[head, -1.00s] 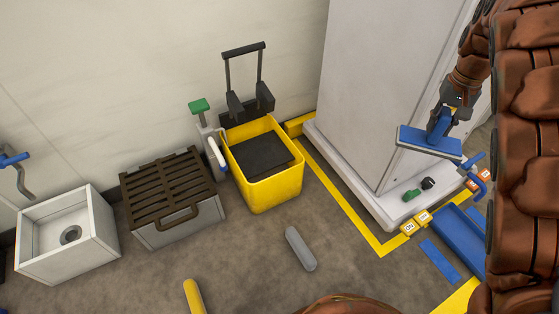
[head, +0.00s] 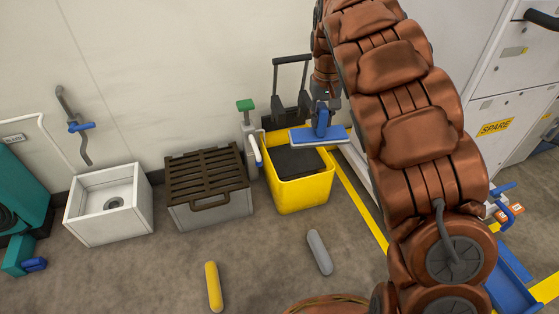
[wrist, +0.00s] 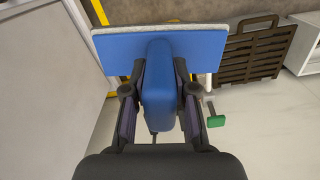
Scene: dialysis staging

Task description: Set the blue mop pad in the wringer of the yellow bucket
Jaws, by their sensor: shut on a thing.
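The blue mop pad (head: 318,135) is a flat blue plate with a pale underside and a raised blue grip block. My gripper (head: 325,104) is shut on this block; the wrist view shows both fingers (wrist: 158,95) on its sides and the pad (wrist: 205,48) beyond them. The pad is held roughly level above the yellow bucket (head: 303,193), overlapping its rim in the head view. The wringer (head: 300,161) shows as a dark surface inside the bucket, partly covered by the pad. I cannot tell the height of the gap.
A dark upright handle frame (head: 291,60) stands behind the bucket. A green-topped post (head: 246,105) with a white lever is at its left. A slatted grey box (head: 208,180) and a white sink box (head: 108,203) stand further left. Grey (head: 320,252) and yellow (head: 214,287) bars lie on the floor.

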